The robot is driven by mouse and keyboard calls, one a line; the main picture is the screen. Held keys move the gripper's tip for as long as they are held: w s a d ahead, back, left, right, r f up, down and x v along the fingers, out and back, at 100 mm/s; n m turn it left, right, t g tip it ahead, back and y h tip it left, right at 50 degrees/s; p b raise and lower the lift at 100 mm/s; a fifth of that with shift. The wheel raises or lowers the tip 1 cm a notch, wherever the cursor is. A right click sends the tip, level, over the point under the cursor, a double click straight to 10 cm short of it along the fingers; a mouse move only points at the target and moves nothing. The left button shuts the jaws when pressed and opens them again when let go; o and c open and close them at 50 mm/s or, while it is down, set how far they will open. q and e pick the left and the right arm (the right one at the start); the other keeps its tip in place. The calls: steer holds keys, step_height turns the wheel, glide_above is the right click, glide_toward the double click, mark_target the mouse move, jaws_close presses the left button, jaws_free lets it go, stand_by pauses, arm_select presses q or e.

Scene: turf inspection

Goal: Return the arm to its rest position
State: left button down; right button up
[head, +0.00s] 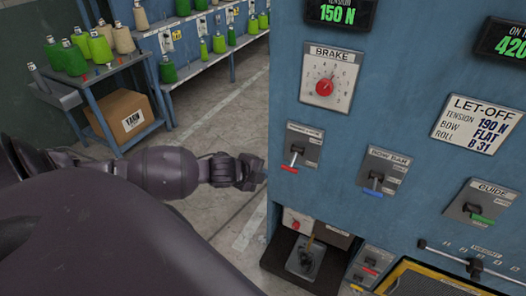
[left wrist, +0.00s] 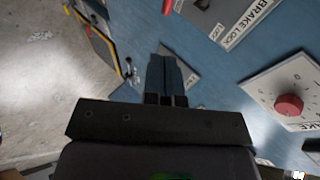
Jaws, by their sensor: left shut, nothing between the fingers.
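My left arm reaches in from the left in the head view. Its gripper (head: 258,172) is beside the left edge of the blue control panel (head: 420,60), in front of the aisle floor. The left wrist view shows the two fingers (left wrist: 167,72) pressed together with nothing between them, against the blue panel as background. Whether they touch the panel, I cannot tell. My right gripper is in neither view.
Behind stand yarn shelves (head: 205,67) and a cardboard box (head: 124,115). The aisle floor (head: 215,105) is clear.

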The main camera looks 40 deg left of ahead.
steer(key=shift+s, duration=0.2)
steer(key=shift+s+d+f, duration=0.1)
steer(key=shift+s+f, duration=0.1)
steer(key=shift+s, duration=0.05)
arm_select(q)
steer(key=s+d+f+n+t+h, duration=0.1)
steer(key=s+d+n+t, duration=0.2)
steer(key=d+n, duration=0.5)
steer(key=s+d+f+n+g+y, duration=0.1)
steer(key=s+d+f+n+y, duration=0.1)
steer(key=s+f+n, duration=0.6)
steer(key=shift+s+d+f+g+y, duration=0.25)
steer(key=shift+s+d, duration=0.3)
steer(key=shift+s, duration=2.25)
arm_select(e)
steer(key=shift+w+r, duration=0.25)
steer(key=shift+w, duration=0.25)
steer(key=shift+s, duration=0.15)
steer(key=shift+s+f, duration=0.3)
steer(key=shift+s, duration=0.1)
